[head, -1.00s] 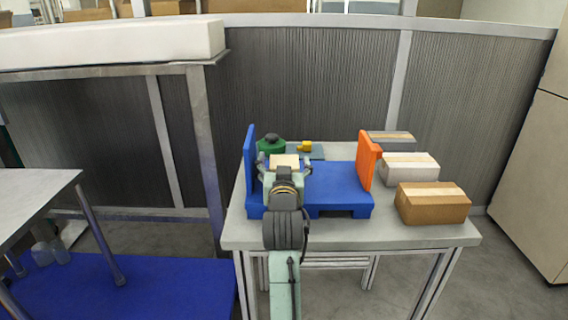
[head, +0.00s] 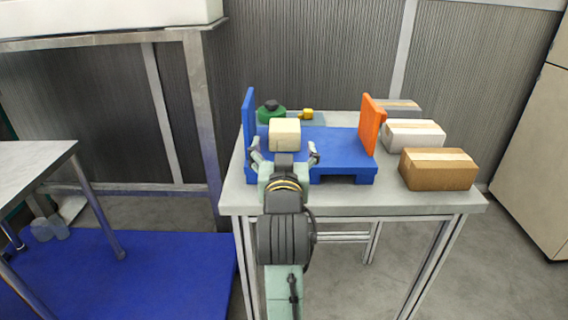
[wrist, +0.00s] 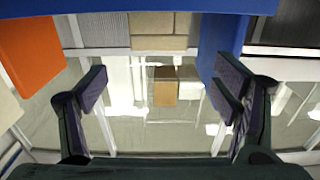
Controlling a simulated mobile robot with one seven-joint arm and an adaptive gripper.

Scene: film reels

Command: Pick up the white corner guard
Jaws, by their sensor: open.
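A cream-white block (head: 284,134), the only light piece on the blue pallet, sits near the pallet's left side; I cannot tell for certain that it is the white corner guard. In the wrist view its grooved face (wrist: 157,30) shows at the top middle, beyond the fingertips. My gripper (head: 285,153) is open and empty, on the near side of the block and apart from it. In the wrist view the two fingers (wrist: 160,85) stand wide apart with nothing between them. The block's lower part is partly hidden by the gripper in the head view.
The blue pallet (head: 340,150) has a blue upright panel (head: 249,125) at left and an orange one (head: 371,124) at right. A green round object (head: 271,113) and a small yellow object (head: 307,114) lie behind. White (head: 413,137) and brown (head: 438,170) boxes stand right.

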